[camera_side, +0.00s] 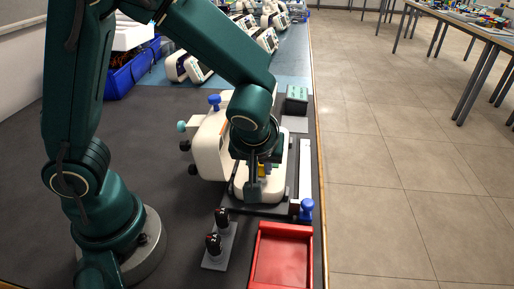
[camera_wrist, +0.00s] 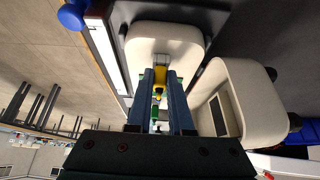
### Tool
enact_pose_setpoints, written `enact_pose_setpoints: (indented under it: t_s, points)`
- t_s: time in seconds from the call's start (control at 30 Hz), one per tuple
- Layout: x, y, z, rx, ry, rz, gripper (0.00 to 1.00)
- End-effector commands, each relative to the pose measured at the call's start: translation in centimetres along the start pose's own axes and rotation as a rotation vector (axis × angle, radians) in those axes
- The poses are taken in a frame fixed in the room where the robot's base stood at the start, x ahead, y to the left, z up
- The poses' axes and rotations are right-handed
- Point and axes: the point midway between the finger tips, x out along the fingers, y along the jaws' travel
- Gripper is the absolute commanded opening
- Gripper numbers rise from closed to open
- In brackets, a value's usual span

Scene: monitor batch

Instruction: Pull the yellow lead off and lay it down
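The yellow lead (camera_wrist: 160,77) shows in the wrist view between the two fingers of my gripper (camera_wrist: 161,76), against a cream-white monitor (camera_wrist: 164,38). It nearly fills the gap between the fingertips, but I cannot tell whether both fingers press on it. In the side view my gripper (camera_side: 256,190) points down over the front of the monitor (camera_side: 212,145), with a bit of the yellow lead (camera_side: 262,168) beside the fingers. Small green parts (camera_wrist: 155,112) show between the fingers, nearer the wrist camera. Most of the lead is hidden by the gripper.
A red tray (camera_side: 262,228) lies at the front right of the bench. A grey holder (camera_side: 218,253) with two dark knobbed pieces stands left of it. A blue knob (camera_side: 306,209) sits near the bench's right edge. More monitors (camera_side: 187,67) and a blue bin (camera_side: 133,72) stand behind.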

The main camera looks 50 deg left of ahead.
Motion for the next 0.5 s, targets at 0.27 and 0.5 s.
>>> enact_pose_setpoints:
  t_s: [0.27, 0.5]
  points:
    - [-0.3, 0.0, -0.2, -0.001, 0.002, 0.001, 0.0]
    - [-1.3, 0.0, -0.8, -0.003, 0.003, 0.001, 0.0]
